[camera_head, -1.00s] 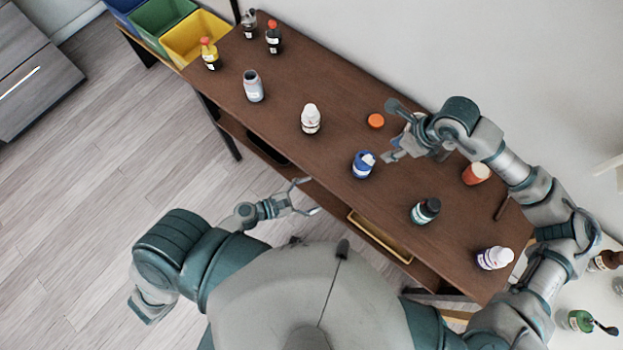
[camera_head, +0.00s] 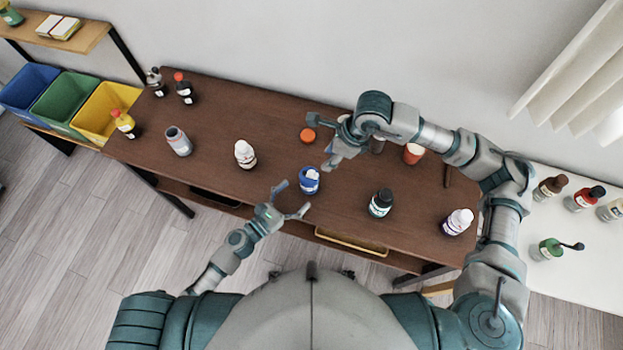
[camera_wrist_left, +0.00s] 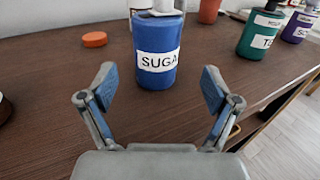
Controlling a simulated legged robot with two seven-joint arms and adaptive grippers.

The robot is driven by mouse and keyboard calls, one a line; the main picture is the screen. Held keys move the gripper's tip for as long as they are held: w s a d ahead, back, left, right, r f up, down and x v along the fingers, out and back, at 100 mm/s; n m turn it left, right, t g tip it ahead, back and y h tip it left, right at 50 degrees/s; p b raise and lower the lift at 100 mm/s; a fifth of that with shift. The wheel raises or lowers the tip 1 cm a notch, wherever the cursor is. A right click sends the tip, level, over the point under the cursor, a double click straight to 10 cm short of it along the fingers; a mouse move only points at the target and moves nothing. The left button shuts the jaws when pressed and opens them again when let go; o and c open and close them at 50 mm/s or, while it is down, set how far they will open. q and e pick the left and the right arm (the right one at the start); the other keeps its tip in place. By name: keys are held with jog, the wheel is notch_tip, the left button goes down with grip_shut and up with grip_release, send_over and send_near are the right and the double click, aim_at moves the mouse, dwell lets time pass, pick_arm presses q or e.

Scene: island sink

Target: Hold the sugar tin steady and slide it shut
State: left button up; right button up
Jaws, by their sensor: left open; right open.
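The sugar tin (camera_head: 309,182) is a blue tin with a white label and a white piece on top. It stands upright on the brown table. In the left wrist view the tin (camera_wrist_left: 157,58) reads "SUGA" and stands just beyond my open fingers, between them; its top is cut off. My left gripper (camera_head: 293,199) is open and empty at the table's front edge, near the tin and not touching it. My right gripper (camera_head: 320,144) is open above the table, behind and slightly right of the tin. Whether its fingers touch anything is hard to tell.
An orange lid (camera_head: 307,135) lies behind the tin. A white bottle (camera_head: 245,155) stands left, a dark green jar (camera_head: 381,203) right, and a white-capped bottle (camera_head: 458,222) farther right. An orange-red jar (camera_head: 413,154) stands behind. The table between tin and white bottle is clear.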

aim_at(302, 186)
pick_arm(q)
jog(key=x, duration=0.5)
jog(key=shift+w+a, duration=0.15)
jog(key=shift+w, duration=0.6)
jog(key=shift+d, duration=0.85)
jog(key=c, duration=1)
jog(key=shift+a, duration=0.3)
jog(key=c, duration=0.3)
jog(key=o, duration=0.4)
jog(key=shift+a, duration=0.25)
jog(key=c, duration=0.4)
jog(key=shift+c, duration=0.2)
pick_arm(e)
jog(key=shift+a, duration=0.7)
